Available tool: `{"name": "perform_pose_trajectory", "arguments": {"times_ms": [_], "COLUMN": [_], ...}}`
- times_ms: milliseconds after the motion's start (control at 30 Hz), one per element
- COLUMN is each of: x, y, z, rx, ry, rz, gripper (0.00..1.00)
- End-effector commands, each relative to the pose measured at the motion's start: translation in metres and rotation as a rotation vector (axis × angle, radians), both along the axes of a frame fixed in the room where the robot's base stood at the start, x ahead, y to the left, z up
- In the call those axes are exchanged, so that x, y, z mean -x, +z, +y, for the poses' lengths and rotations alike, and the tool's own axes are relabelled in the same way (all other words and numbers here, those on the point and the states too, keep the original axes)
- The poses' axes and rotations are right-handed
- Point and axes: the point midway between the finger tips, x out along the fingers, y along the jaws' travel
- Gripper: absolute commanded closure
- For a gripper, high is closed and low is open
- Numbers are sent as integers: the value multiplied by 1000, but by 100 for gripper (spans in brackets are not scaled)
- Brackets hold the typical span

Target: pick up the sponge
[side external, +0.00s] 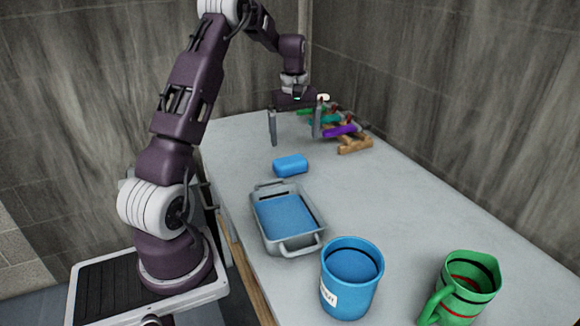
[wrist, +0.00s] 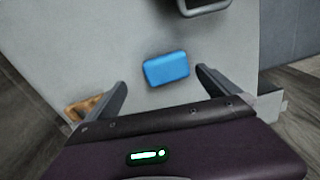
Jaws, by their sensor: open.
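The sponge (side external: 290,166) is a small blue block lying flat on the grey table, just behind the grey tray. In the wrist view the sponge (wrist: 166,69) lies beyond the fingertips, roughly in line with the space between them. My gripper (side external: 295,137) is open and empty, above the table and behind the sponge in the side view. In the wrist view my gripper (wrist: 162,77) shows its two fingers spread wide, touching nothing.
A grey tray (side external: 311,222) with a blue inside stands in front of the sponge. A blue bucket (side external: 349,284) and a green pitcher (side external: 466,290) stand nearer the camera. A wooden rack (side external: 355,145) with several colourful items stands right of my gripper. The table's right-middle is clear.

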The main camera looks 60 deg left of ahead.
Motion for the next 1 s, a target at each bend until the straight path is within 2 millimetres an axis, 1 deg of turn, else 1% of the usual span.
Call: {"name": "perform_pose_trajectory", "arguments": {"times_ms": [33, 100, 133, 233, 367, 500, 600, 800, 833, 967, 1000], "x": [3, 6, 7, 7, 6, 5, 4, 4, 4, 4, 4], "y": [-17, -31, -36, -48, -68, -95, -105, -107, -107, -106, -106], "z": [16, 28, 31, 32, 27, 23, 23, 23, 23, 23, 23], "rx": [13, 22, 24, 25, 26, 26, 24, 23, 23, 23, 23], "ry": [50, 96, 106, 115, 110, 110, 110, 109, 109, 108, 108], "rz": [14, 25, 28, 31, 31, 32, 30, 28, 28, 29, 29], "gripper": [0, 0, 0, 0, 0, 0, 0, 0, 2, 28, 35]}}
